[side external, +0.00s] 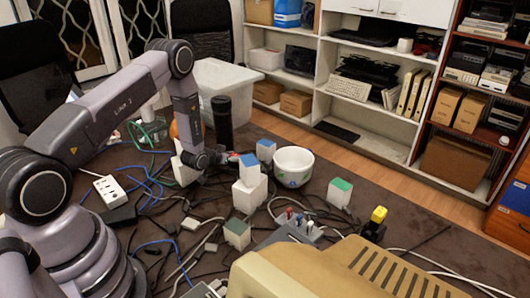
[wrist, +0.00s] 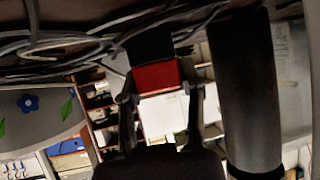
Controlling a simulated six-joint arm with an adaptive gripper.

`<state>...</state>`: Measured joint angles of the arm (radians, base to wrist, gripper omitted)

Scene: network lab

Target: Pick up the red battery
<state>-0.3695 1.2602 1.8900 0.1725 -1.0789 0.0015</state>
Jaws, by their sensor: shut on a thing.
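The red battery (wrist: 157,77) shows in the wrist view as a white block with a red end, between the two fingers of my gripper (wrist: 160,108). My gripper is shut on it. In the side external view, my gripper (side external: 203,160) is low over the cluttered dark surface, left of the white bowl. A tilted white block (side external: 185,170) shows against its left side there; its red end is not clearly visible. I cannot tell whether the battery touches the surface.
A black cylinder (side external: 222,121) stands close behind my gripper. Blue-topped blocks (side external: 249,168), a white bowl (side external: 293,166) and green-topped blocks (side external: 339,192) stand to the right. Cables and a white power strip (side external: 111,190) lie around.

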